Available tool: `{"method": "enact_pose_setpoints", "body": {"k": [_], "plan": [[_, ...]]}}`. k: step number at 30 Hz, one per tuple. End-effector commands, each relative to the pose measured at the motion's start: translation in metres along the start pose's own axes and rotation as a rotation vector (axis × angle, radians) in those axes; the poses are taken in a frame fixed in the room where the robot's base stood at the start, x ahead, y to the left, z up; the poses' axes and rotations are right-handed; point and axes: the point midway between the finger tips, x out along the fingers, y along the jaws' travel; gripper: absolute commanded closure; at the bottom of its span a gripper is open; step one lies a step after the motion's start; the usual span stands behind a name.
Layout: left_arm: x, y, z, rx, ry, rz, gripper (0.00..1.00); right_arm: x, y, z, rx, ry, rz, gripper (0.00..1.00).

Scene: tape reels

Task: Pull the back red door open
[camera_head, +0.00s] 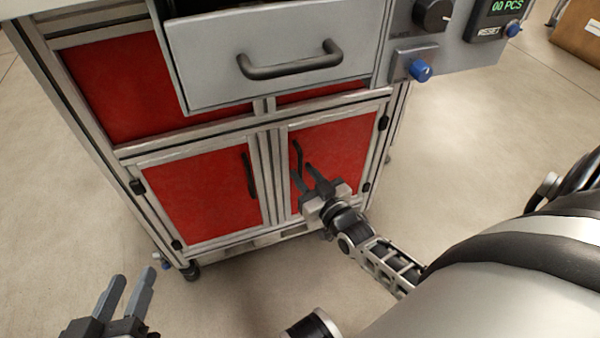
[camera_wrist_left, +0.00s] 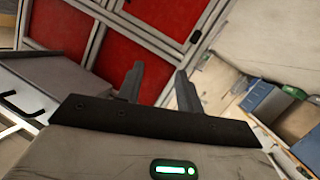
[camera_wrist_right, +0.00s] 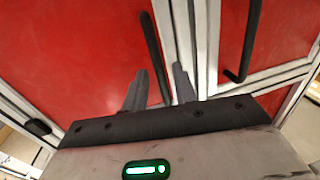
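The cabinet has two red doors side by side, a right red door (camera_head: 345,145) and a left red door (camera_head: 200,195) in the head view. I cannot tell which is the back one. Both look closed. The right door has a dark upright handle (camera_head: 297,157) near its inner edge. My right gripper (camera_head: 302,174) is at this handle, fingers apart. In the right wrist view the handle (camera_wrist_right: 150,45) runs down between the fingertips (camera_wrist_right: 160,70); contact cannot be told. My left gripper (camera_head: 132,277) is open and empty at the lower left, away from the doors.
A grey drawer (camera_head: 265,65) juts out above the doors, with a dark handle (camera_head: 290,62). The left door has its own handle (camera_head: 249,175). A control box with a blue knob (camera_head: 420,70) is at the upper right. The floor in front is clear.

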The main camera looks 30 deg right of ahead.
Motion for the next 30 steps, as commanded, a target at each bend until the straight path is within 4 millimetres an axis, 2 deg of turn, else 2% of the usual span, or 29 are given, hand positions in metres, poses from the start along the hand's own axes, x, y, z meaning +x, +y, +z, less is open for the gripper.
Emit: {"method": "enact_pose_setpoints", "body": {"k": [1,6,16,19,26,30], "plan": [[0.001,0.000,0.001,-0.008,0.008,0.005,0.64,0.008,0.000,0.002,0.000,0.003,0.000,0.72],[0.002,0.001,0.001,-0.027,0.015,0.016,0.64,0.021,0.000,0.001,-0.001,0.000,0.000,0.72],[0.001,0.003,-0.003,-0.036,0.025,0.018,0.64,0.024,0.000,0.000,0.000,-0.001,0.000,0.72],[0.001,0.003,-0.003,-0.036,0.026,0.018,0.64,0.024,0.000,0.000,0.000,-0.001,0.000,1.00],[0.001,0.003,-0.004,-0.035,0.027,0.018,0.64,0.022,0.001,0.000,-0.001,-0.001,-0.002,1.00],[0.001,0.003,-0.006,-0.028,0.027,0.015,0.64,0.013,0.007,0.000,-0.004,-0.003,-0.014,1.00]]}}
